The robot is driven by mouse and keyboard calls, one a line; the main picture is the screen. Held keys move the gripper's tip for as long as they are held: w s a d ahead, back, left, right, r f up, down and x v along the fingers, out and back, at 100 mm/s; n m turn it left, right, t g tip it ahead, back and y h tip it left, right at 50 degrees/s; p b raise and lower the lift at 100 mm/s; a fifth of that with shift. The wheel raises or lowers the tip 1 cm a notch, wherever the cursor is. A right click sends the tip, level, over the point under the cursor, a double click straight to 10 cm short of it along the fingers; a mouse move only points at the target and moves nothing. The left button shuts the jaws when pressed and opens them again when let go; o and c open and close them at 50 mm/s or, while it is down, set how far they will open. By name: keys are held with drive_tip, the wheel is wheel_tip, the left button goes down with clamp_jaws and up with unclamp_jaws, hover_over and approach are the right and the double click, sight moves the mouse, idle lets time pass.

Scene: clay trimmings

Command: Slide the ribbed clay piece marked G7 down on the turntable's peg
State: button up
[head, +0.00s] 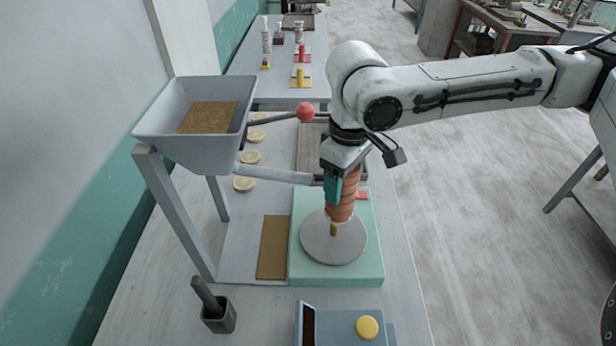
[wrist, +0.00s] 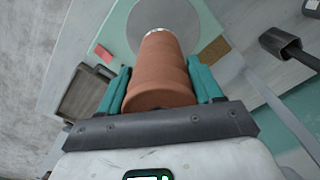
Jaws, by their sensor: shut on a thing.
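The ribbed, terracotta-coloured clay piece (head: 343,198) is upright, or nearly so, in my gripper (head: 338,190). The wrist view shows the piece (wrist: 162,70) between the two teal fingers (wrist: 160,85). No G7 mark can be read. The turntable's grey disc (head: 318,247) sits on a pale green base (head: 370,270). The tan peg (head: 333,229) shows below the piece's lower end. Its top is hidden, so I cannot tell whether the piece is just above the peg or around its top. The piece's lower end is clear of the disc.
A grey hopper (head: 185,140) on legs stands left, with a red-knobbed lever (head: 305,112) near my arm. A brown board (head: 272,248) lies left of the base. A blue box with a yellow button (head: 367,327) is in front, and a dark cup (head: 220,318) front left.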

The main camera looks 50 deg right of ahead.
sight(338, 207)
drive_tip(key=shift+w+a, duration=0.25)
drive_tip(key=shift+w, duration=0.05)
drive_tip(key=shift+r, duration=0.1)
drive_tip(key=shift+s+f+b, duration=0.1)
drive_tip(key=shift+f+b, duration=0.7)
drive_tip(key=shift+f, duration=0.9)
drive_tip(key=shift+p, duration=0.3)
drive_tip(key=shift+f+b, duration=1.4)
drive_tip(key=shift+f, duration=0.75)
idle(1.5)
drive_tip(key=o, duration=1.6)
wheel_tip(338, 207, up, 11)
